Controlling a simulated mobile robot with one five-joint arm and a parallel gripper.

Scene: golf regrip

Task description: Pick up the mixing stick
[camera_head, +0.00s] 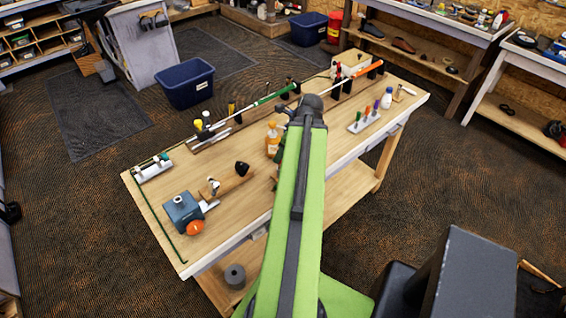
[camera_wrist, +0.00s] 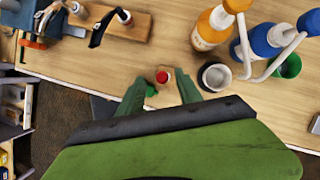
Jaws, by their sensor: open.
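In the wrist view my gripper (camera_wrist: 160,91) is open, with its two green fingers apart over the wooden workbench (camera_wrist: 110,66). A small red-topped piece (camera_wrist: 162,77) with a pale wooden-looking edge shows between and just beyond the fingertips. It may be the mixing stick seen end-on, but I cannot tell. A small green thing (camera_wrist: 151,91) lies beside it, close to the left finger. Nothing is seen held. In the head view my green arm reaches over the bench (camera_head: 345,150) and hides most of the gripper area.
An orange bottle (camera_wrist: 211,27), a dark cup with a pale rim (camera_wrist: 214,77), blue bottles (camera_wrist: 265,40) and a green cup (camera_wrist: 289,66) stand to the right in the wrist view. A blue vise (camera_head: 183,212) and a wooden block (camera_head: 234,184) are on the bench's left.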

